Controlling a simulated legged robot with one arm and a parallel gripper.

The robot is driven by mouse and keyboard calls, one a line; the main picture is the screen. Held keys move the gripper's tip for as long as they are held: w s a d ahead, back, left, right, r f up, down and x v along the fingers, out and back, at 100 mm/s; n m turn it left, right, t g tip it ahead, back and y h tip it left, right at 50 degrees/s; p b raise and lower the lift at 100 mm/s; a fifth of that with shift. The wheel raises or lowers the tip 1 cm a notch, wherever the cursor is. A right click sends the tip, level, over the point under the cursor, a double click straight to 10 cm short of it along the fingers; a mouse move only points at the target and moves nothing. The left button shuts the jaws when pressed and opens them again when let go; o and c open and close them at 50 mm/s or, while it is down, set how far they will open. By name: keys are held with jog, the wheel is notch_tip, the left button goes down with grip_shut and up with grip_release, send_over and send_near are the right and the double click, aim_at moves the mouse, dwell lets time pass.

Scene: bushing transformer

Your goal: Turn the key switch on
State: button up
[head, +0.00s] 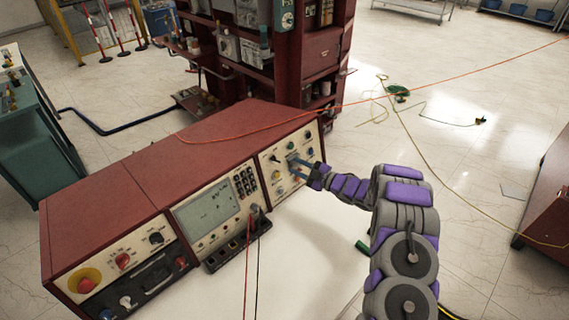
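A red console with cream front panels stands on a white table. My gripper (291,166) reaches in from the right to the console's right-hand panel (268,160). The key switch is too small to pick out for certain, and the fingers partly cover this part of the panel.
The console also has a display (208,208), a keypad (245,181) and a red mushroom button (86,284). Red and black leads hang from the middle panel. An orange cable (250,130) lies across the console top. A dark red rack (300,60) stands behind.

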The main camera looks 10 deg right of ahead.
aim_at(267, 160)
jog(key=w+a, duration=0.1)
jog(key=a, duration=0.1)
jog(key=w+a, duration=0.1)
jog(key=a, duration=0.2)
jog(key=w+a, duration=0.1)
jog(key=a, duration=0.2)
jog(key=shift+w+b, duration=0.4)
jog(key=shift+w+d, duration=0.1)
jog(key=shift+d, duration=1.35)
jog(key=shift+c, duration=0.7)
jog(key=shift+a, duration=1.2)
grip_shut()
jog(key=shift+d+f, duration=0.15)
jog(key=shift+d, duration=0.35)
